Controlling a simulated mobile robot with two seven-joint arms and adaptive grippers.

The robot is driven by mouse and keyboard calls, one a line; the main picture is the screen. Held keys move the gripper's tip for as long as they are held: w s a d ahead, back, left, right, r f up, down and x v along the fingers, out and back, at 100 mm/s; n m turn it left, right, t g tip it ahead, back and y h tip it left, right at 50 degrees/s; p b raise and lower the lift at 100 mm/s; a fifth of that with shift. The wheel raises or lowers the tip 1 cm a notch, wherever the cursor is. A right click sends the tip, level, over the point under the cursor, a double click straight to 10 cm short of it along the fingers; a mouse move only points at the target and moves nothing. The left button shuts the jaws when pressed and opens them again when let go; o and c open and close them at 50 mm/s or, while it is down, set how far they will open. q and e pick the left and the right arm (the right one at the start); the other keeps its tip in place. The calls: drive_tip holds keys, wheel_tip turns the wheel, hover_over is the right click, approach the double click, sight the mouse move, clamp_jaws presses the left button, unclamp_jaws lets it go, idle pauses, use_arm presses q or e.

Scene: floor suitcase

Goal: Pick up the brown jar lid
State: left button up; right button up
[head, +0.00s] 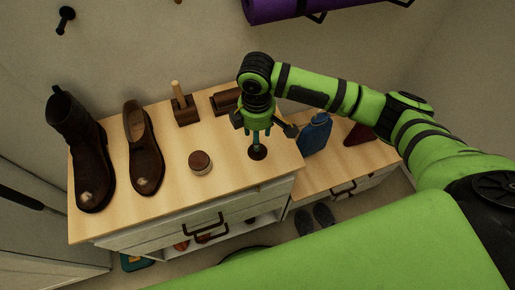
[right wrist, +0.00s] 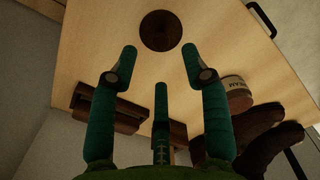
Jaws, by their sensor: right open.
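The brown jar lid (head: 258,153) is a flat dark disc lying on the wooden cabinet top, near its right front edge. It also shows in the right wrist view (right wrist: 160,30), just beyond my fingertips. My right gripper (head: 258,138) points down above the lid. In the right wrist view my right gripper (right wrist: 160,58) has its fingers spread, with nothing between them. The fingertips look close to the lid; I cannot tell whether they touch it. My left gripper is not in view.
A small cream jar (head: 200,162) stands left of the lid. A boot (head: 82,150) and a brown shoe (head: 143,150) stand further left. A handled brush (head: 184,108) and a brown block (head: 225,100) lie behind. A blue bottle (head: 315,135) stands on the lower surface at right.

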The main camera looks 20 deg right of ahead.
sight(261, 154)
wheel_tip(261, 154, down, 6)
drive_tip(key=shift+s+r+p, duration=0.1)
drive_tip(key=shift+p, duration=0.55)
clamp_jaws()
